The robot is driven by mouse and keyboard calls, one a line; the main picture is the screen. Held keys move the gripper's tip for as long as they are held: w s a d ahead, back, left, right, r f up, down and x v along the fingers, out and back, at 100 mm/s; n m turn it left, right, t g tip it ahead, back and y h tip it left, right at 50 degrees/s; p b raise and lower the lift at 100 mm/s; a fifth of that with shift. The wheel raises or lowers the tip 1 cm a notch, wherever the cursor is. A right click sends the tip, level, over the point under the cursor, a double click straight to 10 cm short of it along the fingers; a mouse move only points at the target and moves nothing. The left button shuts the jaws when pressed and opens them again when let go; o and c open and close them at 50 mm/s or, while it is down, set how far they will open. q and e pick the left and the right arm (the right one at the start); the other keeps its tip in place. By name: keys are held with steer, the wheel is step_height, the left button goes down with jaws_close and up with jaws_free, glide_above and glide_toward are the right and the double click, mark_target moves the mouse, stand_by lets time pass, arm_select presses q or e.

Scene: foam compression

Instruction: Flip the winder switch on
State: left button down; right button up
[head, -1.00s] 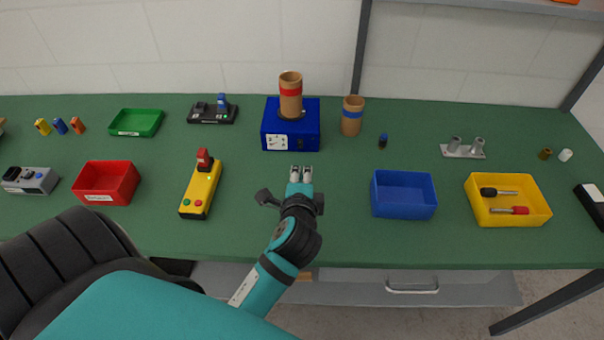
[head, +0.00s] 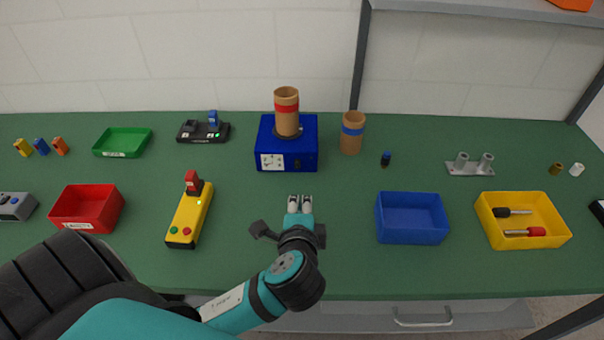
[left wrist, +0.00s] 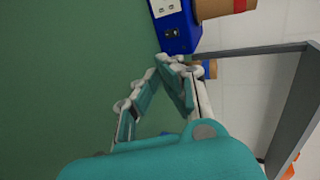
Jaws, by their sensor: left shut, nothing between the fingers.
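The winder appears to be the blue box (head: 286,146) with a white panel and a dark switch (head: 297,163) on its front face. A cardboard tube with a red band (head: 287,110) stands on top of it. In the left wrist view the blue box (left wrist: 181,28) shows at the top, with the small dark switch (left wrist: 172,32) on its face. My left gripper (head: 300,199) is shut and empty, in front of the box and apart from it. Its fingertips (left wrist: 163,62) meet below the box in the left wrist view. The switch position is too small to tell. My right gripper is out of view.
A cardboard tube with a blue band (head: 352,134) and a small dark cylinder (head: 386,159) stand right of the box. A blue bin (head: 412,237) is at front right. A yellow device (head: 188,216) is at left. The mat between gripper and box is clear.

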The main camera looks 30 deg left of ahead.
arm_select(q)
steer(key=shift+w+a+f, duration=0.1)
steer(key=shift+w+a, duration=0.1)
steer(key=shift+w, duration=0.1)
steer(key=p, duration=0.2)
glide_toward(302, 168)
steer(key=x, duration=0.5)
steer(key=shift+f, duration=0.1)
steer(key=shift+w+a+f, duration=0.15)
steer(key=shift+w+a, duration=0.05)
steer(key=shift+w, duration=0.2)
steer(key=shift+w+a, duration=0.1)
steer(key=shift+w+f, duration=0.1)
steer(key=shift+p, duration=0.3)
